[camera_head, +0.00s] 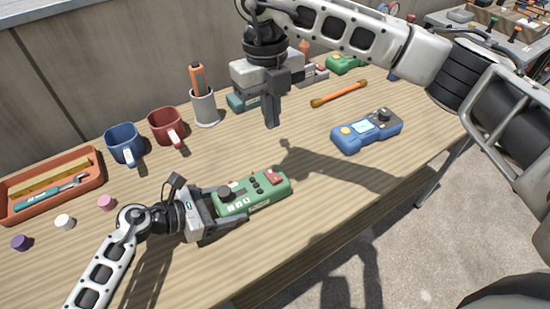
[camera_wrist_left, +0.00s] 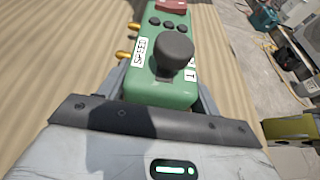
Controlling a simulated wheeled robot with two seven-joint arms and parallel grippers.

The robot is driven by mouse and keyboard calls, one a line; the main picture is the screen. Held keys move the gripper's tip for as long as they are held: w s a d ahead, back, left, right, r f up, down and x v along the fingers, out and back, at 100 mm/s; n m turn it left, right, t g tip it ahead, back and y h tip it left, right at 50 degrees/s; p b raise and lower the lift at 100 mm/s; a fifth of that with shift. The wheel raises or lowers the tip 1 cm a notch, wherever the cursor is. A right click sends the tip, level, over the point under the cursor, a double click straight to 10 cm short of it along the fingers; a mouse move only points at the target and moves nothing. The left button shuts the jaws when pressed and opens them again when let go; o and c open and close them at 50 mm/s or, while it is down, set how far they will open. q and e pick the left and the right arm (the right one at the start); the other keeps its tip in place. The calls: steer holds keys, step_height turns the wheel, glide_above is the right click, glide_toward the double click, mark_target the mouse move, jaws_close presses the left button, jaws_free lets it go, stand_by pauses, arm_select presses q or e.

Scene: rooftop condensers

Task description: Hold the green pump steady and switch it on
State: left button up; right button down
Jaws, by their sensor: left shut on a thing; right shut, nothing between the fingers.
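The green pump (camera_head: 250,197) lies on the wooden table in the head view, with a dark knob, several dark buttons and a red switch (camera_head: 274,176) at its far right end. My left gripper (camera_head: 222,207) is shut on the near left end of the pump, one finger along each side. In the left wrist view the pump (camera_wrist_left: 160,92) points away from the gripper, with its dark knob closest and two brass fittings on its left side. The red switch is partly cut off at the top edge. My right gripper (camera_head: 271,122) is shut and empty, pointing down above the table behind the pump.
A blue device (camera_head: 366,131) lies to the right of the pump. An orange tray (camera_head: 52,184), a blue mug (camera_head: 124,144), a red mug (camera_head: 167,126) and a grey cup (camera_head: 204,108) stand left and back. An orange-handled rod (camera_head: 339,94) lies behind. The table's front edge is close to the pump.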

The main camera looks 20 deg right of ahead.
mark_target(277, 179)
steer(key=shift+f, duration=0.1)
steer(key=f, duration=0.4)
steer(key=s+f, duration=0.1)
steer(key=f, duration=0.8)
steer(key=shift+s+d+f, duration=0.2)
steer(key=shift+s+f, duration=0.15)
steer(key=shift+s+f, duration=0.15)
steer(key=shift+f, duration=0.2)
steer(key=shift+w+a+r, duration=0.15)
steer(key=shift+w+r, duration=0.05)
steer(key=shift+w, duration=0.6)
